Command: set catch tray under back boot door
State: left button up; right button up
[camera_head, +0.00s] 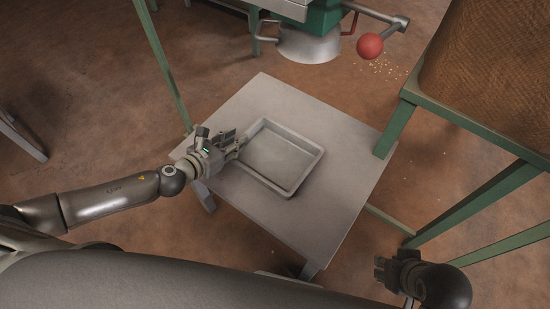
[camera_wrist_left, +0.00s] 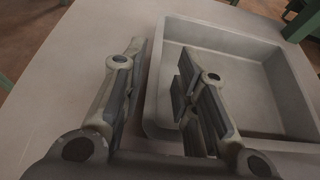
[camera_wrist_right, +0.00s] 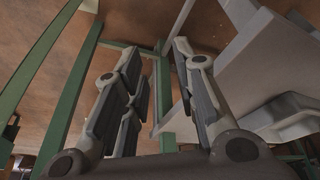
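The catch tray (camera_head: 312,168), a shallow grey rectangular pan that looks empty, lies on a grey table. My left gripper (camera_head: 238,142) is at its left rim. In the left wrist view my left gripper (camera_wrist_left: 165,80) is open, with one finger outside and one finger inside the side wall of the tray (camera_wrist_left: 152,100); contact cannot be told. A metal boot (camera_head: 308,46) under a green body stands beyond the table; whether it is the back one, and its door, cannot be told. My right gripper (camera_head: 384,268) is open and empty beside the table, also in the right wrist view (camera_wrist_right: 160,80).
The grey table top (camera_head: 262,98) is otherwise bare. A green stand (camera_head: 470,115) carrying a brown sack-like load (camera_head: 495,60) rises at the right.

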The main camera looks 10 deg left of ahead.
pick_arm(q)
jog(key=shift+f+b+x, duration=0.15)
jog(key=shift+b+x, duration=0.2)
jog(key=shift+x, duration=1.15)
jog(key=shift+f+b+x, duration=0.1)
jog(key=shift+b+x, duration=0.25)
jog(key=shift+x, duration=1.15)
jog(key=shift+s, duration=0.15)
grip_shut()
jog(key=shift+r, duration=0.1)
